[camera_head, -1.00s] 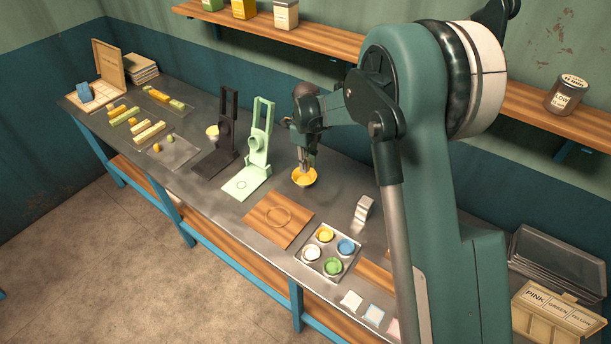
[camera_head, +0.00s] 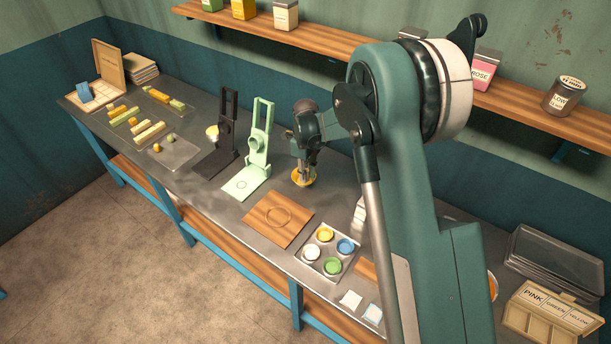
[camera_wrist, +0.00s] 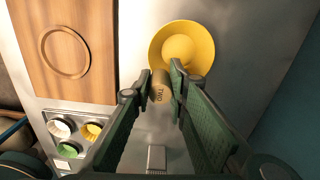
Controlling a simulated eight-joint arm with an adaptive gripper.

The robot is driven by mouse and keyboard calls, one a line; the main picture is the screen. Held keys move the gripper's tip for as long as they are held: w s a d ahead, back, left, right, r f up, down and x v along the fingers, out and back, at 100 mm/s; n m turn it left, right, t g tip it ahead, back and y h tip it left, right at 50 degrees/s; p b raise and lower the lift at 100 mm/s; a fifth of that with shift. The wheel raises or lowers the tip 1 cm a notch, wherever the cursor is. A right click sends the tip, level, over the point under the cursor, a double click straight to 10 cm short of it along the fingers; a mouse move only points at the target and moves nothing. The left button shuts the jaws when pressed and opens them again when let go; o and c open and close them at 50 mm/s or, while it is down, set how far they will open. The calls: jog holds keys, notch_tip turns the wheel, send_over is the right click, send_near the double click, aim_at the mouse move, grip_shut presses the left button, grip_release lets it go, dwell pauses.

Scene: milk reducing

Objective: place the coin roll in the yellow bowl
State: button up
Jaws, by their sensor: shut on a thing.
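The yellow bowl (camera_wrist: 198,37) stands on the metal bench; it also shows in the head view (camera_head: 303,182), partly hidden by my gripper. My gripper (camera_wrist: 162,80) is shut on the coin roll (camera_wrist: 160,90), a tan cylinder with dark lettering on it. In the wrist view the roll sits between the fingertips, at the lower left of the bowl's rim and overlapping it in the picture. In the head view my gripper (camera_head: 302,176) points down at the bowl. I cannot tell whether the roll touches the bowl.
A wooden board with a ring (camera_head: 277,220) and a tray of colour cups (camera_head: 328,251) lie toward the front. A light green stand (camera_head: 256,150) and a black stand (camera_head: 222,140) are left of the bowl. Bare bench lies between the bowl and the board.

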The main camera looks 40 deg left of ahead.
jog(key=shift+f, duration=0.5)
jog(key=shift+f+b, duration=0.5)
jog(key=o, duration=0.9)
jog(key=shift+r+p, duration=0.3)
jog(key=shift+r, duration=0.45)
notch_tip(320, 180, up, 12)
jog(key=shift+f+b, duration=0.25)
jog(key=shift+b, duration=0.15)
